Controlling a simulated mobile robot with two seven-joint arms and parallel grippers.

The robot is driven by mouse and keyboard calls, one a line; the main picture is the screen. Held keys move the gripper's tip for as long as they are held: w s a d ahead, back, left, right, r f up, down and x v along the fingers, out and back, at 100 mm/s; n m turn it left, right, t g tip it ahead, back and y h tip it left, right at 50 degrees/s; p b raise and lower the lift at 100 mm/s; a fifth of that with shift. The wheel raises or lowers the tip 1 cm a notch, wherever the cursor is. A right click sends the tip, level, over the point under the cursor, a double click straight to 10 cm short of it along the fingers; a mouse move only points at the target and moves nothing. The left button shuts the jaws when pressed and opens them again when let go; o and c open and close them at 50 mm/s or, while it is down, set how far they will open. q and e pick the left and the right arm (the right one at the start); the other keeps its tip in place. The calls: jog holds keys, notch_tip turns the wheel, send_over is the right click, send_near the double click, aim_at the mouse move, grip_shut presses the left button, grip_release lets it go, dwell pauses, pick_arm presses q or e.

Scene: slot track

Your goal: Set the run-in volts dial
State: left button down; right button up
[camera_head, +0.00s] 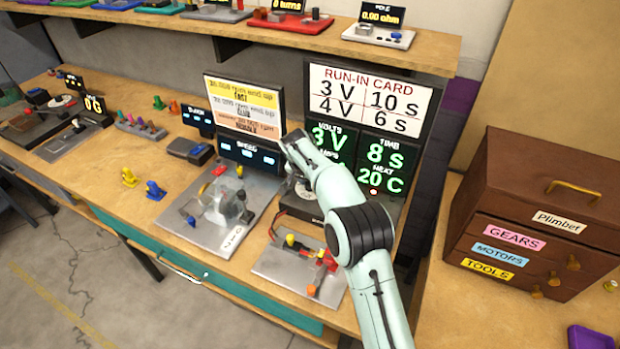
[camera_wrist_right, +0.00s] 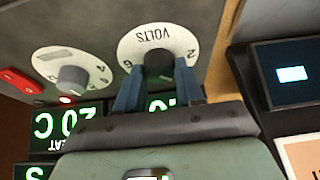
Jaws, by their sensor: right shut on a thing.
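The volts dial (camera_wrist_right: 152,36) is a white disc marked VOLTS with a grey knob (camera_wrist_right: 158,64), upside down in the wrist view. My right gripper (camera_wrist_right: 158,82) is shut on this knob, one blue finger on each side. The fingers hide the dial's lower part and the knob's pointer. In the head view my right arm hides the dial and the fingertips. The volts display (camera_head: 326,138) reads 3 V. The run-in card (camera_head: 371,101) above it reads 3 V, 10 s and 4 V, 6 s. My left gripper is out of view.
Beside the volts dial is a second dial (camera_wrist_right: 73,72), with a red switch (camera_wrist_right: 20,82) farther left. The time display (camera_head: 389,158) reads 8 s; heat reads 20 C. A grey plate with a clear-domed device (camera_head: 228,205) stands left. A brown drawer cabinet (camera_head: 535,215) stands right.

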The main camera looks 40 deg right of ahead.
dwell(0.4)
jog(key=o, duration=1)
jog(key=v, duration=1.3)
jog(key=shift+r+p, duration=0.15)
jog(key=shift+p, duration=0.2)
jog(key=shift+a, duration=0.1)
